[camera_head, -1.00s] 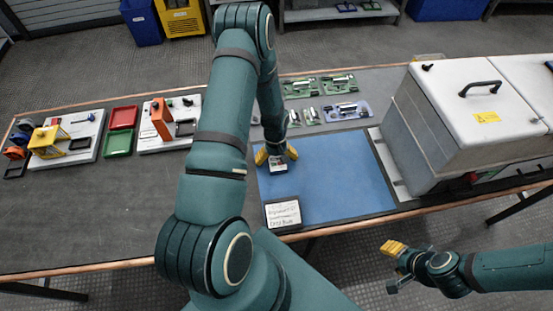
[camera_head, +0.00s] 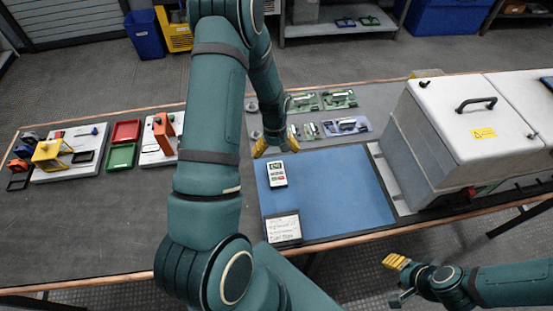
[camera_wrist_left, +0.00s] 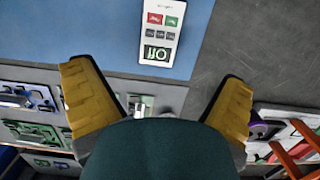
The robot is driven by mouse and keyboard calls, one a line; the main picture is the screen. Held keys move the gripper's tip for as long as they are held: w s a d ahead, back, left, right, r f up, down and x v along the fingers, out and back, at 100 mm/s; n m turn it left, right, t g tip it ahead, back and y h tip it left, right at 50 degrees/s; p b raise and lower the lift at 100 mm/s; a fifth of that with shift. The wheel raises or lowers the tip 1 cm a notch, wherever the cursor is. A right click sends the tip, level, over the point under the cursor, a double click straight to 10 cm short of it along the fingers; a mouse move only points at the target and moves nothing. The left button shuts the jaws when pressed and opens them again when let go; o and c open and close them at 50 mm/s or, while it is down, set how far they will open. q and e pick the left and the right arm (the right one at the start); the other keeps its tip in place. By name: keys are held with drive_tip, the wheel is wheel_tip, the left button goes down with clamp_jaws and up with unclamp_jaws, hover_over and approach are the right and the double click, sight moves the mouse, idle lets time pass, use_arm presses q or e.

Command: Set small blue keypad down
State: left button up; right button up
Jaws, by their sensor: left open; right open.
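The small keypad (camera_head: 277,174) lies flat on the blue mat (camera_head: 340,185), near the mat's left edge. It has a white face, a dark display, and red and green buttons; no blue shows on it. It also shows in the left wrist view (camera_wrist_left: 161,32), ahead of the fingers and apart from them. My left gripper (camera_head: 275,146) is open and empty, just beyond the keypad; its yellow fingers (camera_wrist_left: 158,105) are spread wide in the wrist view. My right gripper (camera_head: 396,280) is open and empty, off the bench's front edge.
A framed label card (camera_head: 283,228) stands at the mat's front left corner. Green circuit boards (camera_head: 340,98) lie behind the mat. A large white-lidded box (camera_head: 465,140) stands at the right. Red (camera_head: 126,131) and green (camera_head: 121,156) trays lie left. Most of the mat is clear.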

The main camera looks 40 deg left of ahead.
use_arm(q)
drive_tip(key=s+d+f+m+t+h, duration=0.1)
drive_tip(key=s+d+m, duration=0.2)
drive_tip(key=d, duration=1)
drive_tip(key=s+d+f+m+t+h, duration=0.1)
drive_tip(key=s+d+m, duration=0.3)
drive_tip(key=d, duration=1)
drive_tip(key=shift+d+m+t+h, duration=0.2)
drive_tip(key=shift+m+t+h, duration=0.1)
drive_tip(key=shift+m+t, duration=0.25)
